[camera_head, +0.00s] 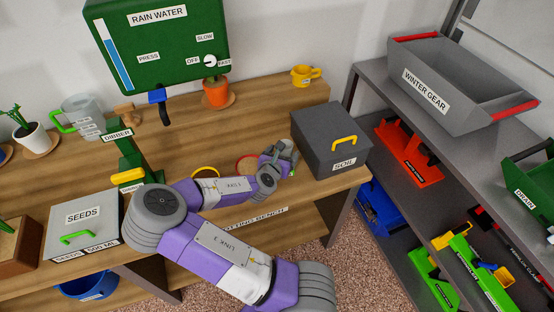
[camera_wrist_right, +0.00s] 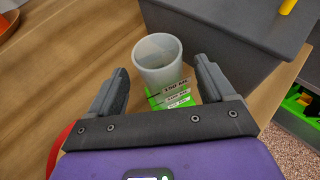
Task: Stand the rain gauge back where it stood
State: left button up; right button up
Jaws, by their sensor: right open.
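A translucent grey cup-shaped vessel (camera_wrist_right: 158,58) with green bands marked 150 ML and lower values shows in the right wrist view. It looks like the rain gauge, but I read no name on it. It appears upright on the bench beside the grey box. My right gripper (camera_wrist_right: 161,74) is open, with one finger on each side of the vessel; I cannot tell whether they touch it. In the head view my right gripper (camera_head: 281,155) is low over the bench, left of the box, and mostly hides the vessel. My left gripper is out of view.
The grey SOIL box (camera_head: 334,143) stands close right of my gripper. A red ring (camera_head: 245,162) and a yellow ring (camera_head: 205,172) lie left of it. A labelled jug (camera_head: 86,115) stands at the left.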

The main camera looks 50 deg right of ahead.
jog(key=p+v, duration=0.1)
jog(key=v, duration=0.6)
jog(key=shift+a+r+p, duration=0.2)
jog(key=shift+a+p, duration=0.05)
jog(key=shift+p, duration=0.1)
jog(key=shift+s, duration=0.1)
